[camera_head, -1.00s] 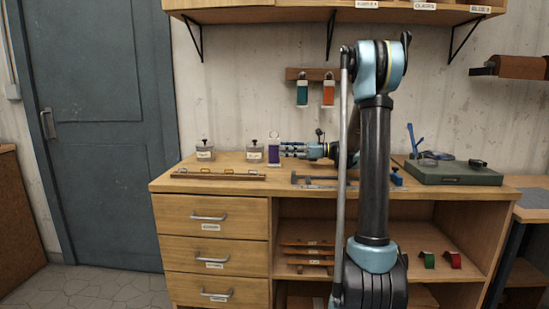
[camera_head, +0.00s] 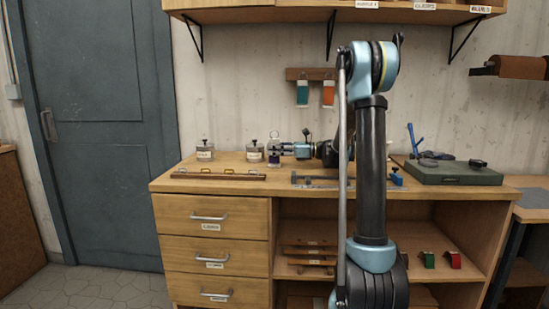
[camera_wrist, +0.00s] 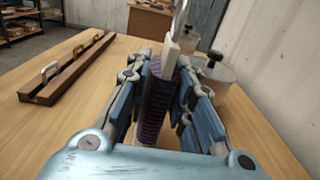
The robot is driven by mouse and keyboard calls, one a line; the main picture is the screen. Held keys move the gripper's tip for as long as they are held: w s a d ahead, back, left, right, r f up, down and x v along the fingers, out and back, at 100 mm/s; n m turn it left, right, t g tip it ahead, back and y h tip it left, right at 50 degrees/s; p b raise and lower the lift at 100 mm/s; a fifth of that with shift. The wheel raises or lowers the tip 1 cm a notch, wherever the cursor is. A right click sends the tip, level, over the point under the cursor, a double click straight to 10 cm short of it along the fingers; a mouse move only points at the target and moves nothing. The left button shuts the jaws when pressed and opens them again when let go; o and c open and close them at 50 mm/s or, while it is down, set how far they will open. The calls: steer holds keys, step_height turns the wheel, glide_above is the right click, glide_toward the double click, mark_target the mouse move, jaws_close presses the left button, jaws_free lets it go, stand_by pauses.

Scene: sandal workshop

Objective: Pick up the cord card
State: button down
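The cord card, a pale card wound with purple cord, stands upright on the wooden bench. It shows between my fingers in the wrist view (camera_wrist: 156,100) and at the bench's back, left of my arm, in the head view (camera_head: 274,161). My gripper (camera_head: 277,149) reaches in from the right at the card's height, and its fingers partly cover the card. In the wrist view, my gripper (camera_wrist: 163,65) has one blue-padded finger on each side of the card, close to it. Whether the pads touch it is not clear.
Two lidded jars, one (camera_head: 255,151) close to the card and one (camera_head: 205,150) farther left, stand on the bench (camera_head: 200,186). A dark green slab (camera_head: 452,174) sits at the right.

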steer(key=shift+r, duration=0.1)
step_height(320, 180, up, 10)
steer(key=shift+f, duration=0.1)
stand_by(0.6)
stand_by(0.4)
